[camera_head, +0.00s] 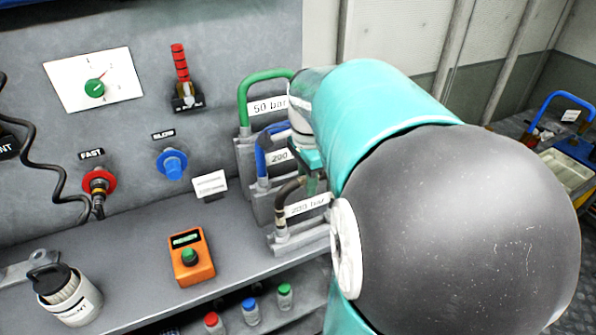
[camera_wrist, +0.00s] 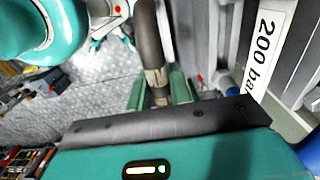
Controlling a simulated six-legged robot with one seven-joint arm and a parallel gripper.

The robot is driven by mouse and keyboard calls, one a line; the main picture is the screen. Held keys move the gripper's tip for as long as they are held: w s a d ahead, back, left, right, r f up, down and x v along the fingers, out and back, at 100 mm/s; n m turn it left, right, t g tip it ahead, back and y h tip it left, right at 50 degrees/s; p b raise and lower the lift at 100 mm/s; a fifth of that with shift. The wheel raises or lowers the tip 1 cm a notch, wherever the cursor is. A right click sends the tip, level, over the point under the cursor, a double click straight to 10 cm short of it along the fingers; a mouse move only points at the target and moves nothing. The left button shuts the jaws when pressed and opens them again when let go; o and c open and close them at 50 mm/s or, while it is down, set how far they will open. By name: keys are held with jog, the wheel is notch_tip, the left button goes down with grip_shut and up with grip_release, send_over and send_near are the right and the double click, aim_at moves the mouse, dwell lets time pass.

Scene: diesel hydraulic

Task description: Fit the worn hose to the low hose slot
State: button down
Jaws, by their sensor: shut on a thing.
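The worn hose is a dark, bent hose with a tan, scuffed band. In the head view the worn hose (camera_head: 287,188) is at the front, lowest hose slot (camera_head: 283,243), its left end down at the slot's left post; I cannot tell whether it is seated. Its right side is hidden behind my arm. My gripper (camera_head: 316,182) is at the upper part of the hose, partly hidden by my arm. In the wrist view the green fingers of my gripper (camera_wrist: 163,88) are shut on the hose (camera_wrist: 149,38) around its tan band.
Behind stand a blue hose (camera_head: 262,150) with a 200 label and a green hose (camera_head: 262,76) labelled 50 bar. An orange box (camera_head: 191,257) and a white canister (camera_head: 68,297) sit on the bench. A blue-handled toolbox (camera_head: 562,98) is at far right.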

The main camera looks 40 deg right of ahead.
jog(key=c, duration=1.2)
grip_release()
notch_tip(320, 180, up, 14)
jog(key=shift+f, duration=0.15)
jog(key=s+a+f+n+t, duration=0.1)
jog(key=a+f+n+t, duration=0.1)
jog(key=a+n, duration=0.5)
jog(key=s+a+f+n+t, duration=0.1)
jog(key=s+a+f+n, duration=0.1)
jog(key=a+f+n, duration=0.3)
jog(key=s+a+f+n+t, duration=0.1)
jog(key=a+f+n, duration=0.3)
jog(key=a+n, duration=0.5)
jog(key=shift+s+a+t, duration=0.2)
jog(key=shift+a+t, duration=0.6)
jog(key=shift+a, duration=0.1)
